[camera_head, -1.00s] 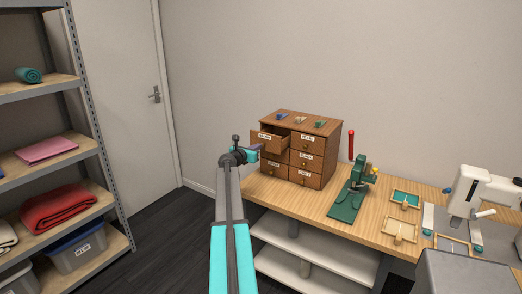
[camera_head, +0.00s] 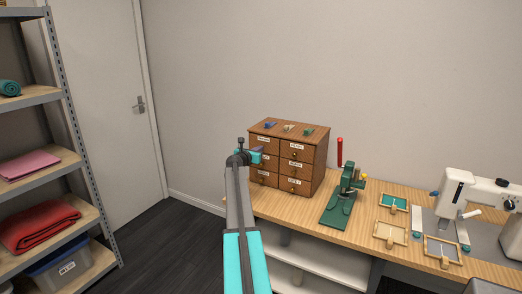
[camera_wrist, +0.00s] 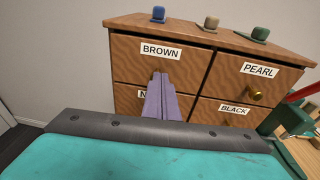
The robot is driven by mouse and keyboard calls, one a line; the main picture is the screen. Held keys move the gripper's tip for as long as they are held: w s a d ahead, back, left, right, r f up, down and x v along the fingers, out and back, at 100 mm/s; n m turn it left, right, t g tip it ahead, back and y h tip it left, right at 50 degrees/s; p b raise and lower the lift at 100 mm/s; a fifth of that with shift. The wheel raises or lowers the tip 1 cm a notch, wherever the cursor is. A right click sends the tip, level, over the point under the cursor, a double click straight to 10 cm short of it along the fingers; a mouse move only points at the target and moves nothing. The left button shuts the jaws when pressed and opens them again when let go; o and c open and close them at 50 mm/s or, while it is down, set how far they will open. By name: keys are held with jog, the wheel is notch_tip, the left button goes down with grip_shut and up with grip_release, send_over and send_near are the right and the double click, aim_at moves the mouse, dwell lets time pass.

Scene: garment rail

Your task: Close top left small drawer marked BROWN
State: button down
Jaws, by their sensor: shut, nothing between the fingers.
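The brown wooden drawer cabinet (camera_head: 319,160) stands on the workbench, with small labelled drawers in two columns. The top left drawer marked BROWN (camera_wrist: 134,70) looks flush with the cabinet front in the wrist view, and it also shows in the head view (camera_head: 262,146). My gripper (camera_wrist: 157,76) is shut and empty, with its purple-grey fingers pointing at the front of the BROWN drawer below its label. The fingertips touch or nearly touch the drawer front, and they hide its knob area. In the head view my gripper (camera_head: 259,151) is at the cabinet's left side.
The PEARL drawer (camera_wrist: 258,70) is right of BROWN, with BLACK (camera_wrist: 234,109) below it. Blue, beige and green spools or clips sit on the cabinet top. A green press (camera_head: 343,195) with a red handle stands to the right. Open floor lies left of the bench.

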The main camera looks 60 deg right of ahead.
jog(key=shift+d+r, duration=0.4)
jog(key=shift+r, duration=0.05)
jog(key=shift+w+a+r, duration=0.1)
jog(key=shift+w+r, duration=0.05)
jog(key=shift+a, duration=0.1)
jog(key=s+a+b, duration=0.1)
jog(key=s+a, duration=0.1)
jog(key=a, duration=1.2)
jog(key=shift+r+b, duration=0.3)
jog(key=shift+r, duration=0.15)
jog(key=shift+a, duration=0.1)
